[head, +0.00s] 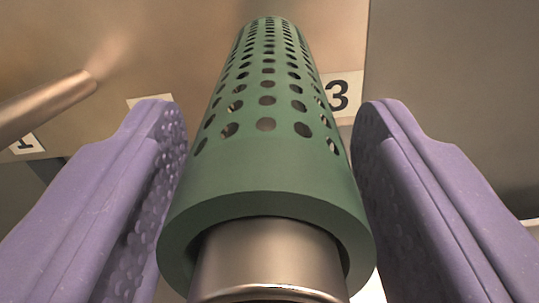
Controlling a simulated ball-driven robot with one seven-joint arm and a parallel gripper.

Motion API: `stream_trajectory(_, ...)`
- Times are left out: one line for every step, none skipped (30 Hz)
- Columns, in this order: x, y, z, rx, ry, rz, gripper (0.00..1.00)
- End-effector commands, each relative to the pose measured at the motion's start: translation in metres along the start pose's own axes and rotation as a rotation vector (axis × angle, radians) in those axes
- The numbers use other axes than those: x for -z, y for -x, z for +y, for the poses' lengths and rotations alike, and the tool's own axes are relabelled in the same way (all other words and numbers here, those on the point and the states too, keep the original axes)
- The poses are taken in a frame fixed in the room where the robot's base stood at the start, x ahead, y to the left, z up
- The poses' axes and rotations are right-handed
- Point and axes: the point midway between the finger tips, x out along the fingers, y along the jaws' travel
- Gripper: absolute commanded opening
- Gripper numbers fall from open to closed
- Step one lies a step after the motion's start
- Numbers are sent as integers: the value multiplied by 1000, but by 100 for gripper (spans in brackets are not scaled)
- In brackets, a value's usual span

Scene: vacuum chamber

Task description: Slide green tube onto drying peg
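The green tube (267,172), perforated with rows of round holes, fills the middle of the head view and runs away toward the back wall. A metal peg (268,262) shows inside its near open end, so the tube sits around the peg. The peg's near end sticks out toward me. My gripper (268,120) has two purple pads, one on each side of the tube. A gap shows between the tube and the right pad; the left pad is close, and contact there is unclear. The tube's far end is near the wall; whether it touches cannot be told.
Another metal peg (45,106) juts in at the left, near the label 1 (27,144). The label 3 (342,93) is on the brownish wall (170,50) right of the tube. A grey panel (455,65) lies at the right. Another label is mostly hidden behind the left pad.

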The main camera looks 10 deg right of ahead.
Motion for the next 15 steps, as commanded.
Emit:
stream_trajectory(0,0,0,0,0,1,73)
stream_trajectory(0,0,0,0,0,1,77)
stream_trajectory(0,0,0,0,0,1,77)
stream_trajectory(0,0,0,0,0,1,77)
stream_trajectory(0,0,0,0,0,1,77)
stream_trajectory(0,0,0,0,0,1,77)
stream_trajectory(0,0,0,0,0,1,77)
stream_trajectory(0,0,0,0,0,1,77)
stream_trajectory(0,0,0,0,0,0,77)
stream_trajectory(0,0,0,0,0,0,77)
stream_trajectory(0,0,0,0,0,0,77)
stream_trajectory(0,0,0,0,0,0,77)
stream_trajectory(0,0,0,0,0,0,77)
stream_trajectory(0,0,0,0,0,0,77)
stream_trajectory(0,1,0,0,0,0,77)
